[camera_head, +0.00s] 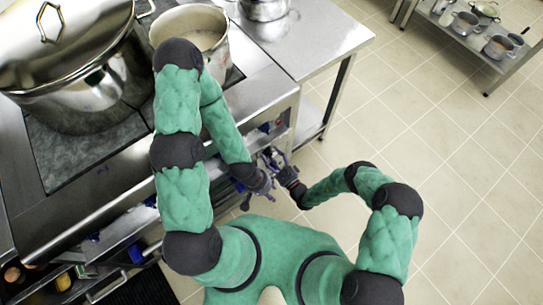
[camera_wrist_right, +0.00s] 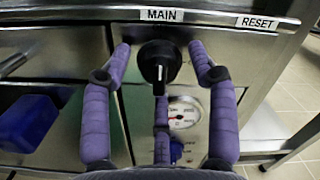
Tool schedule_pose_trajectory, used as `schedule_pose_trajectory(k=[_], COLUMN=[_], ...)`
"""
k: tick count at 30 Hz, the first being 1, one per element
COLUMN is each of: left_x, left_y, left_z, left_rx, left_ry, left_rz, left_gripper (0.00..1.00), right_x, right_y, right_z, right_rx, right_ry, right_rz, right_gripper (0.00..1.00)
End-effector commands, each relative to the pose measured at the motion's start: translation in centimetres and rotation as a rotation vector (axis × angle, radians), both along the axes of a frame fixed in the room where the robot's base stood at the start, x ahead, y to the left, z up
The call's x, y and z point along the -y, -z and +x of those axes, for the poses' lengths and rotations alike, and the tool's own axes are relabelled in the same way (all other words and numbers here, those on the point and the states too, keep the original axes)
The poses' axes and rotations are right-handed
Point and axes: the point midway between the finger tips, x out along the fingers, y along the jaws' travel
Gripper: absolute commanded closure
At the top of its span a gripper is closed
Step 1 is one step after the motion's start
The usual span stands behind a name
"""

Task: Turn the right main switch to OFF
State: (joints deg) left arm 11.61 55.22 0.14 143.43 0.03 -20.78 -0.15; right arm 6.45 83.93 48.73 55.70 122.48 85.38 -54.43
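The main switch is a round black knob (camera_wrist_right: 159,60) on the steel front panel, under a label reading MAIN, in the right wrist view. Its pointer bar points straight down. No OFF marking is readable. My right gripper (camera_wrist_right: 160,48) has its purple fingers spread, one on each side of the knob, with visible gaps to it. A third finger stands below the knob. In the head view my right gripper (camera_head: 272,158) is at the stove's front edge. My left gripper (camera_head: 243,194) is just below it, small and partly hidden by my arm.
A RESET label (camera_wrist_right: 257,22) and a round gauge (camera_wrist_right: 183,113) are on the panel. A blue object (camera_wrist_right: 30,122) is at the left. A large lidded stockpot (camera_head: 60,50) and an open pot (camera_head: 205,38) stand on the stove. Tiled floor (camera_head: 450,130) is clear at right.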

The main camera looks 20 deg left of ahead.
Motion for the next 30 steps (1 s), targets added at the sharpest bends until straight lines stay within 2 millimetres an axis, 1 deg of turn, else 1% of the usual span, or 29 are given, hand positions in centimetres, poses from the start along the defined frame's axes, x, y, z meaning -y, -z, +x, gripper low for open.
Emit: schedule_pose_trajectory(k=[4, 8, 21, 30], left_x=[0.0, 0.0, 0.0, 0.0], left_y=[0.0, 0.0, 0.0, 0.0], left_z=[0.0, 0.0, 0.0, 0.0], left_rx=[0.0, 0.0, 0.0, 0.0], left_ry=[0.0, 0.0, 0.0, 0.0], left_rz=[0.0, 0.0, 0.0, 0.0], left_gripper=[0.6, 0.6, 0.6, 0.6], right_x=[0.1, 0.9, 6.1, 8.7], right_y=[0.1, 0.3, 1.0, 1.4], right_z=[-0.1, -0.6, -4.5, -6.6], right_rx=[-0.003, -0.005, -0.005, -0.003], right_ry=[0.0, 0.004, 0.006, 0.003], right_rz=[-0.001, -0.001, 0.0, 0.0], right_gripper=[0.41, 0.41, 0.41, 0.41])
